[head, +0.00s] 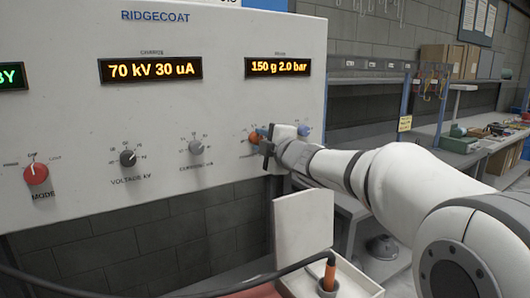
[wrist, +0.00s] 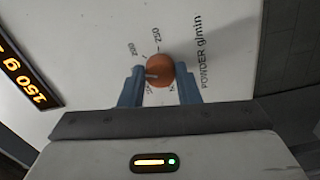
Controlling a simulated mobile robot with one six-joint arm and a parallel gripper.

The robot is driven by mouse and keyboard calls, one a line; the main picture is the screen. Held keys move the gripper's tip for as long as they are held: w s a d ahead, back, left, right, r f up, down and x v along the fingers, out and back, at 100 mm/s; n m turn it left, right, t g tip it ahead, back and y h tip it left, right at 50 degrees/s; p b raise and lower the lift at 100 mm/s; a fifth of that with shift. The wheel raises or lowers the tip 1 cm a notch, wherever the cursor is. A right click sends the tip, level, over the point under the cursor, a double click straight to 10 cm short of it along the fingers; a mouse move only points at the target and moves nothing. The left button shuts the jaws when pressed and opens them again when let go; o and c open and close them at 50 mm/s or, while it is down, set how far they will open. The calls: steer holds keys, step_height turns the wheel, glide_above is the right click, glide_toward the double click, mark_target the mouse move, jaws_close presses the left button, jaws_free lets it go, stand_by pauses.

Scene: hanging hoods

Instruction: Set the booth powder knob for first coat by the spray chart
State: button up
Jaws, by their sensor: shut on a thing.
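The orange powder knob (head: 254,138) is at the right of the white RIDGECOAT panel (head: 75,120). In the wrist view the powder knob (wrist: 160,69) sits beside the label "POWDER g/min", with scale numbers that look like 200 and 250. A pale pointer mark shows on its left side; the fingers partly hide the scale. My gripper (head: 267,141) is at the panel, its two blue fingers (wrist: 160,74) shut on the knob from both sides. The amber display (head: 277,67) above reads "150 g 2.0 bar"; it also shows in the wrist view (wrist: 26,78).
A blue knob (head: 304,130) is just right of my gripper. Another display (head: 150,70) reads "70 kV 30 uA". Papers (head: 478,16) hang on the back wall, unreadable.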

steer(key=shift+r+n+b, duration=0.15)
steer(key=shift+n+b, duration=0.45)
steer(key=shift+n, duration=0.35)
steer(key=shift+r+n+b, duration=0.1)
steer(key=shift+n+b, duration=0.45)
steer(key=shift+n, duration=0.4)
steer(key=o, duration=1)
steer(key=shift+w+f, duration=0.1)
steer(key=shift+c, duration=0.2)
steer(key=shift+f, duration=0.1)
steer(key=v, duration=0.7)
steer(key=shift+s+d, duration=0.25)
steer(key=shift+s, duration=0.1)
